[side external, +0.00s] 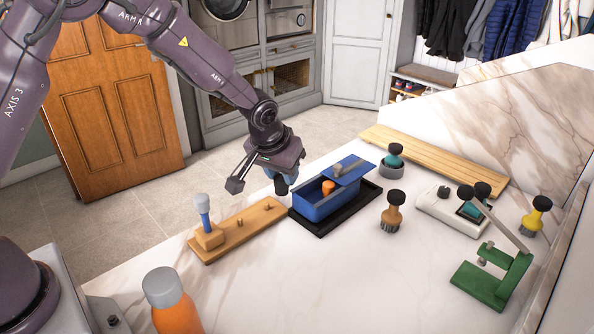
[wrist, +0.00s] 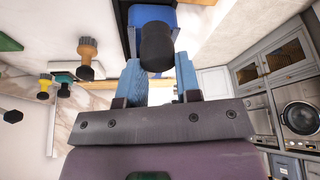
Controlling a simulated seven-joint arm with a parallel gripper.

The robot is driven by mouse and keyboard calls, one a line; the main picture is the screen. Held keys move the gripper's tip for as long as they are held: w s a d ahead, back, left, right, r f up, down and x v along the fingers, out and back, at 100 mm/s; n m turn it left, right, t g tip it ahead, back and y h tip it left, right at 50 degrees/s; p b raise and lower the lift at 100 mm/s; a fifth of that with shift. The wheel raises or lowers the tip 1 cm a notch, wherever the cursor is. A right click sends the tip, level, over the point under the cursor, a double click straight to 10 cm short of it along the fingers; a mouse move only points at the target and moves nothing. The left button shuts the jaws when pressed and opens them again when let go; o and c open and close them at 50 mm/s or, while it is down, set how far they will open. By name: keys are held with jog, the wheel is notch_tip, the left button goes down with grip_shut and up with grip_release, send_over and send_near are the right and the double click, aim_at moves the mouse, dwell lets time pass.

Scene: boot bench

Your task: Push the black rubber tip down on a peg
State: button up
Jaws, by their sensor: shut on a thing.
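My gripper (side external: 281,179) is shut on a black rubber tip (wrist: 156,46), which sits between its two blue fingers in the wrist view. In the side view the dark tip hangs just above the left end of the blue box (side external: 313,205). A wooden board (side external: 262,220) with small upright pegs (side external: 240,222) lies to the left of the box. The gripper is right of and above these pegs, apart from them. A wooden block with a blue post and pale top (side external: 203,203) stands on the board's left end.
The blue box sits in a black tray (side external: 322,230), its lid partly aside and an orange piece (side external: 328,187) inside. A brown brush (side external: 392,212), a yellow brush (side external: 537,215) and a green press (side external: 492,278) stand to the right. The front marble is mostly clear, except an orange bottle (side external: 172,302).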

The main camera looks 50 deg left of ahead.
jog(key=a+f+n, duration=0.1)
jog(key=a+n, duration=0.1)
jog(key=a, duration=0.1)
jog(key=w+a+f+n+g+y, duration=0.1)
jog(key=a+f+n, duration=0.1)
jog(key=a, duration=0.1)
jog(key=w+a+f+n+y, duration=0.1)
jog(key=a+n, duration=0.1)
jog(key=a, duration=0.1)
jog(key=shift+w+f, duration=0.15)
jog(key=shift+f, duration=2)
jog(key=shift+d+f, duration=0.1)
jog(key=shift+f, duration=0.4)
jog(key=shift+f, duration=0.25)
jog(key=shift+f, duration=0.85)
dwell(1.9)
jog(key=o, duration=1.5)
jog(key=shift+c, duration=0.2)
